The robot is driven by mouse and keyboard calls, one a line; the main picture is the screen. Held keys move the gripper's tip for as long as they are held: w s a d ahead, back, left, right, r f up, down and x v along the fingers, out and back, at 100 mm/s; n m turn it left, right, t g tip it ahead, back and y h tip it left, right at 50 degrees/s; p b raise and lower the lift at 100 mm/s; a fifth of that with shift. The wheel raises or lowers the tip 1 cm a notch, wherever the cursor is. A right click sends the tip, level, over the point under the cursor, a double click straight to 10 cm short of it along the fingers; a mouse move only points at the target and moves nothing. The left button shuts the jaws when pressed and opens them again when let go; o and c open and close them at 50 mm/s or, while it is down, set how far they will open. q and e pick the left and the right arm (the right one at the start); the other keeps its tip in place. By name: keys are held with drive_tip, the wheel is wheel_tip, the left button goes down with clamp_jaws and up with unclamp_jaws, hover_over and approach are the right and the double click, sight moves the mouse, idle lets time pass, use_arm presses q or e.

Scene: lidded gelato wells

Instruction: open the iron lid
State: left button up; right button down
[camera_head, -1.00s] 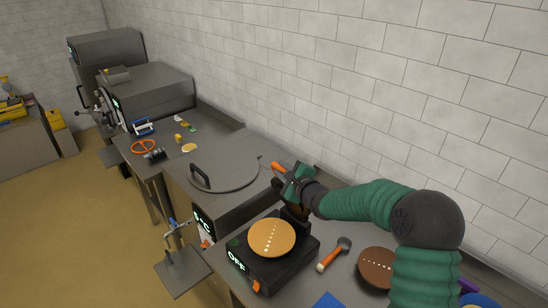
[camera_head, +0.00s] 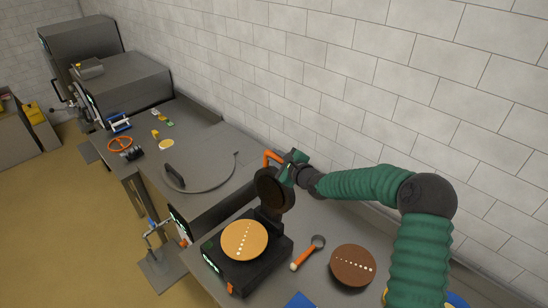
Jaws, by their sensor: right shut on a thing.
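The iron is a black box with a lit display and a round tan disc (camera_head: 244,240) on its base (camera_head: 246,268). Its dark round lid (camera_head: 273,190) stands raised, nearly upright, at the back of the base. An orange handle (camera_head: 272,158) shows at the lid's top. My right gripper (camera_head: 284,164), on a green arm from the right, is shut at this handle and partly hides it. The jaws' exact contact is too small to see. My left gripper is not in view.
A brown disc (camera_head: 353,265) and an orange-handled tool (camera_head: 307,252) lie right of the iron. A grey round lid (camera_head: 203,172) with a black handle covers a well behind the iron. A brick wall (camera_head: 400,90) runs close behind my right arm.

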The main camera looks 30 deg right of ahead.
drive_tip(key=shift+d+f, duration=0.2)
drive_tip(key=shift+d, duration=0.25)
drive_tip(key=c, duration=1.7)
unclamp_jaws()
drive_tip(key=shift+d, duration=0.1)
drive_tip(key=o, duration=0.4)
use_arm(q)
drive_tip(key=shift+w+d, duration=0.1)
use_arm(e)
drive_tip(key=shift+a+r, duration=0.1)
drive_tip(key=shift+a, duration=0.35)
drive_tip(key=shift+s, duration=0.2)
use_arm(q)
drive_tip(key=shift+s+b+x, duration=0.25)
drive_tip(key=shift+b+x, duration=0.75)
drive_tip(key=shift+b, duration=0.1)
use_arm(e)
drive_tip(key=v, duration=1.6)
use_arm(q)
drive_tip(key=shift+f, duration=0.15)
use_arm(e)
drive_tip(key=shift+d, duration=0.1)
